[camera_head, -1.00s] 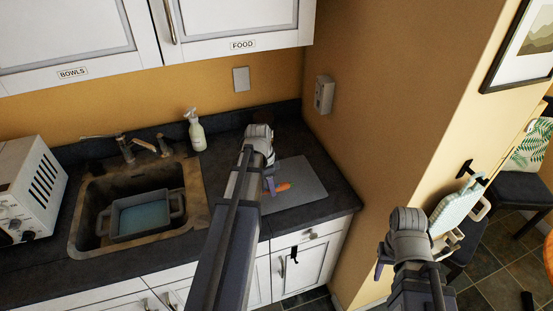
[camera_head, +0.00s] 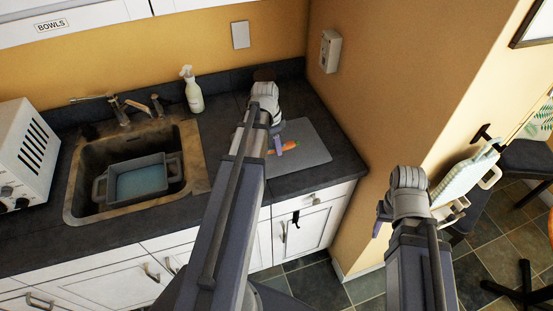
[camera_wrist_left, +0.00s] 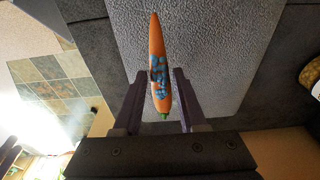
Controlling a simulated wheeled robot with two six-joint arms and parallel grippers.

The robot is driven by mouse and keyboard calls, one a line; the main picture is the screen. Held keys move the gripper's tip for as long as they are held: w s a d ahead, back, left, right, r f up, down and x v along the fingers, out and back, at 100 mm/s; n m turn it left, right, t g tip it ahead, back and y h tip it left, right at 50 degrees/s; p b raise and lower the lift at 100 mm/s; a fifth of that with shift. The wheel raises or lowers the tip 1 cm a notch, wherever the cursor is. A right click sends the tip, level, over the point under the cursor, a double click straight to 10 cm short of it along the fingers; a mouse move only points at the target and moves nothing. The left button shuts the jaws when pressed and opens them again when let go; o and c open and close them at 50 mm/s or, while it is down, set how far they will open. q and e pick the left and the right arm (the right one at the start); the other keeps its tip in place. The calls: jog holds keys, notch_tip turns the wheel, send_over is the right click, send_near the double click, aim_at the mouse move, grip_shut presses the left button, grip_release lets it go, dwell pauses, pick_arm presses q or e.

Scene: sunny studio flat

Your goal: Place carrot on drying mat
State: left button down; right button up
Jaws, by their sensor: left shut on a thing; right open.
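An orange carrot (camera_head: 314,151) with blue patches is at the grey drying mat (camera_head: 312,132) on the right end of the counter. The carrot also shows in the left wrist view (camera_wrist_left: 156,40), its green end toward my wrist and its tip pointing away over the mat (camera_wrist_left: 222,50). My left gripper (camera_head: 284,148) is shut on the carrot, with a finger on each side. I cannot tell whether the carrot touches the mat. My right gripper (camera_head: 382,222) is open, away from the counter at the right; its fingers are partly hidden by the wrist.
A sink (camera_head: 82,188) holding a grey tub (camera_head: 175,170) is left of my left arm. A spray bottle (camera_head: 193,92) stands behind it. A white appliance (camera_head: 22,150) is at far left. A wall (camera_head: 400,90) borders the counter's right side.

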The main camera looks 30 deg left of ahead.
aim_at(276, 160)
pick_arm(q)
jog(key=shift+f, duration=0.5)
pick_arm(e)
jog(key=shift+f, duration=0.5)
pick_arm(q)
notch_tip(276, 160, down, 3)
jog(key=b, duration=0.3)
jog(key=shift+f+b, duration=0.2)
jog(key=shift+b, duration=0.1)
pick_arm(e)
notch_tip(276, 160, down, 3)
jog(key=shift+f, duration=0.2)
pick_arm(q)
jog(key=shift+f, duration=0.2)
jog(key=shift+c, duration=2.3)
grip_release()
pick_arm(e)
jog(key=shift+f, duration=0.15)
pick_arm(q)
jog(key=shift+r, duration=0.25)
jog(key=r+p, duration=0.4)
jog(key=s+r+p, duration=0.1)
jog(key=r+p, duration=0.3)
jog(key=a+r+p, duration=0.1)
jog(key=r+p, duration=0.3)
jog(key=shift+s, duration=0.2)
jog(key=shift+f, duration=0.1)
pick_arm(e)
notch_tip(276, 160, up, 12)
